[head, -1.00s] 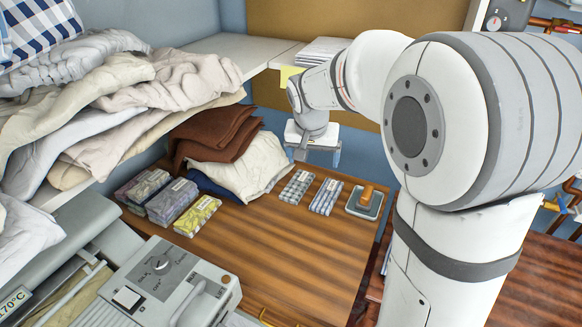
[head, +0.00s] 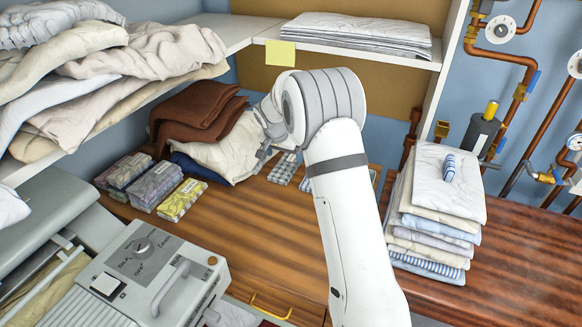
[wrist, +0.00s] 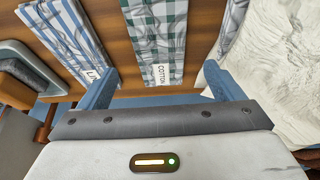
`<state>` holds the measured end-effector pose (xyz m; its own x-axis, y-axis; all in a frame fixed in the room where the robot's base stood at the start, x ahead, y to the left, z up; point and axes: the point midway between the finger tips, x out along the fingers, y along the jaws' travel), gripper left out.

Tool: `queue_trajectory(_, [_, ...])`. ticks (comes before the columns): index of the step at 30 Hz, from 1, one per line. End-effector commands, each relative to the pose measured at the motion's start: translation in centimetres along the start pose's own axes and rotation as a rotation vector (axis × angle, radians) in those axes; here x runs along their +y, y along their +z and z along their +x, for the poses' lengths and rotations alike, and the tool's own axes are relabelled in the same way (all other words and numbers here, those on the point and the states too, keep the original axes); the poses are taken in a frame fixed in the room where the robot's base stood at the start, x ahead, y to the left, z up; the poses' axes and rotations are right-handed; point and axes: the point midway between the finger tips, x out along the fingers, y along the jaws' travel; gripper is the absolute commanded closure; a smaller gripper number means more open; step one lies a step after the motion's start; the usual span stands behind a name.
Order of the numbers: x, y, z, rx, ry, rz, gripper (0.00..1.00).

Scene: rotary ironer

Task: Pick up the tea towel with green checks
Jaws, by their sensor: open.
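The tea towel with green checks (wrist: 158,42) lies folded flat on the wooden top, in the middle of the wrist view, with a white COTTON label at its near end. In the head view it (head: 285,168) is partly hidden behind my arm. My gripper (wrist: 160,88) is open and empty. Its two blue fingers stand wide apart, one on either side of the towel's line, near its labelled end. I cannot tell the height between fingers and towel.
A blue-striped towel (wrist: 78,35) lies beside the green one. Cream cloth (wrist: 270,75) lies close to the other finger. Several folded patterned cloths (head: 155,186) sit left, and a linen stack (head: 435,215) stands right. The ironer's control box (head: 155,265) is in front.

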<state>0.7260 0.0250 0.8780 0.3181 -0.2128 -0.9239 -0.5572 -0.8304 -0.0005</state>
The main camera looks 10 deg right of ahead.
Motion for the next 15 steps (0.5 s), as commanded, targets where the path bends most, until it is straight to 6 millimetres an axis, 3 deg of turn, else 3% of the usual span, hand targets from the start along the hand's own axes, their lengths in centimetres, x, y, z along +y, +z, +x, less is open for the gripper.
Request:
queue_trajectory(9, [0.1, 0.8, 4.3, -0.001, 0.001, -0.001, 0.13])
queue_trajectory(15, [0.1, 0.8, 4.5, 0.0, 0.0, -0.002, 0.13])
